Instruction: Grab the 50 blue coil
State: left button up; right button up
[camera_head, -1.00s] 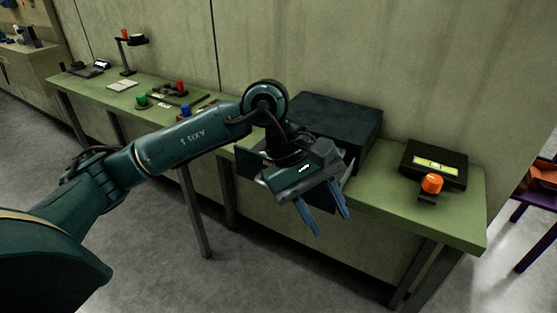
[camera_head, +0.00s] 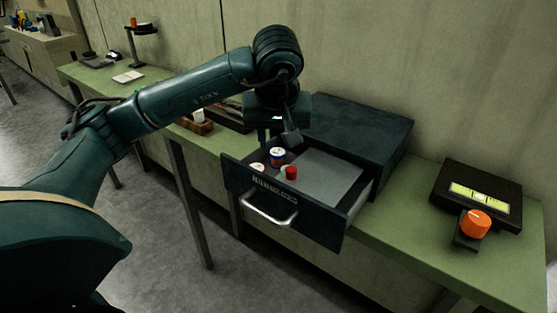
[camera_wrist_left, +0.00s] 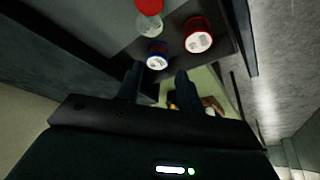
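A dark drawer (camera_head: 335,222) stands pulled out of a dark cabinet (camera_head: 360,130) on the green bench. Inside at its left are a blue coil (camera_head: 277,154) with a white label, a small red coil (camera_head: 291,173) and a red-and-white coil (camera_head: 258,167). No number is readable. My left gripper (camera_head: 276,140) points down over the drawer's left back part, open and empty. In the left wrist view, the blue coil (camera_wrist_left: 157,54) is just beyond and between the spread fingertips (camera_wrist_left: 160,74), apparently untouched. The red-and-white coil (camera_wrist_left: 198,36) is close beside it. My right gripper is not in view.
A black device with a lit display (camera_head: 480,195) and an orange knob (camera_head: 475,223) stand at the bench's right. A brown block (camera_head: 197,122) is left of the cabinet. The drawer's right part is bare.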

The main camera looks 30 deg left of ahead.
aim_at(278, 155)
pick_arm(q)
jog(key=x, duration=0.6)
jog(key=shift+w+f+b, duration=0.1)
jog(key=shift+f+b, duration=0.2)
jog(key=shift+b, duration=0.1)
jog(key=shift+d, duration=0.1)
jog(key=c, duration=0.6)
jog(key=shift+r, duration=0.1)
jog(key=shift+c, duration=0.2)
